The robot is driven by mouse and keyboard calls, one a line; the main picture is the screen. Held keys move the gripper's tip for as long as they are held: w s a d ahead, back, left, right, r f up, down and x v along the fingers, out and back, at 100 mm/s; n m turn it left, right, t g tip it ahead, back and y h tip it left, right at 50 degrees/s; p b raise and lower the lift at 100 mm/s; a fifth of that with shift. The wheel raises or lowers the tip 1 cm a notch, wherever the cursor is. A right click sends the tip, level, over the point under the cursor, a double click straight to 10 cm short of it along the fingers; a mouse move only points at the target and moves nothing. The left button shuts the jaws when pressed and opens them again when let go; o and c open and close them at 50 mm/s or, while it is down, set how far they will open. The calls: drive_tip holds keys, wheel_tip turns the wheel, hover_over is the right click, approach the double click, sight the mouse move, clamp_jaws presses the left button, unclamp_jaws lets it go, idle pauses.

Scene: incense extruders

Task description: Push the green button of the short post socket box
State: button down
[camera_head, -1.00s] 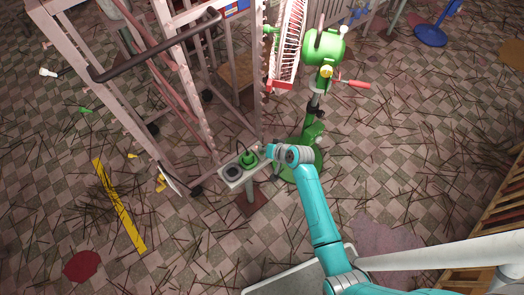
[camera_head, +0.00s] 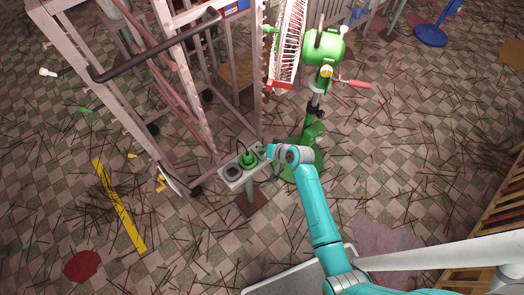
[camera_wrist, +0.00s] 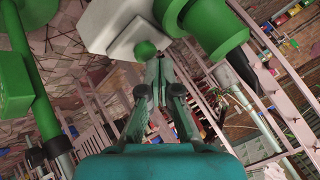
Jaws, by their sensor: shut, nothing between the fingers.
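The short post socket box (camera_head: 234,174) is a pale box on a short post, left of my wrist in the head view. It carries a green plug (camera_head: 248,160) and a dark round socket (camera_head: 232,171). In the wrist view the box (camera_wrist: 112,22) is at the top, with the round green button (camera_wrist: 145,49) on its near face and the large green plug (camera_wrist: 205,25) to the right. My gripper (camera_wrist: 160,60) is shut and empty, its tips close beside the button. I cannot tell whether they touch. In the head view my gripper (camera_head: 268,152) is at the box's right end.
A pink metal frame (camera_head: 185,85) with a dark handrail rises behind and left of the box. A green machine (camera_head: 324,46) on a post stands behind my wrist.

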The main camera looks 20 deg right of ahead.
drive_tip(key=shift+r, duration=0.1)
drive_tip(key=shift+r, duration=2.9)
drive_tip(key=s+t+h, duration=0.3)
drive_tip(key=s, duration=2.1)
drive_tip(key=s+r+n+t, duration=0.3)
drive_tip(key=s+r+n, duration=0.1)
drive_tip(key=s+r, duration=1.4)
wheel_tip(320, 180, up, 4)
drive_tip(key=shift+s+a+f+h, duration=0.15)
drive_tip(key=shift+s+a+h, duration=0.05)
drive_tip(key=shift+s+h, duration=0.2)
